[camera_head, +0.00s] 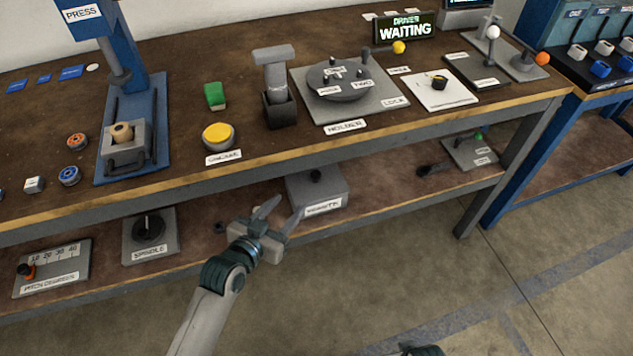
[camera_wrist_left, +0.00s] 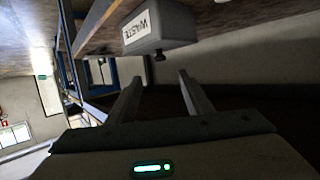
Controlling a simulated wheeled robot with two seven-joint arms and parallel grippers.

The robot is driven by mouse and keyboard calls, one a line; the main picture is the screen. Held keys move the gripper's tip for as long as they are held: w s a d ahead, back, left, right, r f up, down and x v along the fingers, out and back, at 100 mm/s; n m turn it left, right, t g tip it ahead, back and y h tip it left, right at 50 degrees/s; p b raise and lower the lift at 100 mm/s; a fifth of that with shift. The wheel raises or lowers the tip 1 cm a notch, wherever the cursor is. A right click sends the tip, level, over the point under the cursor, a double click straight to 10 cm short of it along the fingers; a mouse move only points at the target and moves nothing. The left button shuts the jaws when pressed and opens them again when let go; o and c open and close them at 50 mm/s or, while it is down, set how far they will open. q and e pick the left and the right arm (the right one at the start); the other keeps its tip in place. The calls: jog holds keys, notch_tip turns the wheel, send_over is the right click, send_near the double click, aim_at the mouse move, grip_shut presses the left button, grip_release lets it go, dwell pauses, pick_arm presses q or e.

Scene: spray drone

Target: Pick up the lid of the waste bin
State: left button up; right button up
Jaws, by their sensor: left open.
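The waste bin (camera_head: 318,186) is a grey box with a white label on the lower shelf, below the bench top. A dark round knob (camera_head: 316,175) stands on its lid. In the left wrist view the bin (camera_wrist_left: 165,30) appears upside down, its label reading WASTE and the lid's knob (camera_wrist_left: 159,56) pointing down in the picture. My left gripper (camera_head: 283,208) is open and empty in front of the shelf, just left of the bin in the head view. Its fingers (camera_wrist_left: 160,88) are spread, with the knob beyond their tips and apart from them.
The bench edge (camera_head: 300,160) overhangs the shelf above the bin. A spindle plate (camera_head: 150,236) and a pitch-degrees plate (camera_head: 52,268) are left on the shelf. A lever plate (camera_head: 468,153) is farther right. The shelf right of the bin is mostly clear.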

pick_arm(q)
send_near(315, 175)
jog(key=x, duration=0.4)
jog(key=shift+w+d+f+b, duration=0.1)
jog(key=shift+w+f+b, duration=0.1)
jog(key=shift+f+b, duration=0.15)
jog(key=shift+w+d+f, duration=0.1)
jog(key=shift+w+d, duration=0.05)
jog(key=shift+w, duration=0.2)
pick_arm(e)
jog(key=shift+w+a+r, duration=0.1)
jog(key=shift+w+r, duration=0.05)
jog(key=shift+r, duration=0.4)
jog(key=shift+w+r, duration=0.1)
jog(key=shift+r, duration=0.45)
jog(key=shift+s+f, duration=0.1)
jog(key=shift+s, duration=0.05)
pick_arm(q)
jog(key=shift+w+d, duration=0.3)
jog(key=shift+w, duration=0.2)
jog(key=x, duration=0.3)
jog(key=shift+w, duration=0.1)
jog(key=shift+w+d+f, duration=0.1)
jog(key=shift+w+d, duration=0.05)
jog(key=shift+w, duration=0.25)
pick_arm(e)
jog(key=shift+s+r, duration=0.1)
jog(key=shift+r, duration=0.35)
jog(key=shift+s+f, duration=0.1)
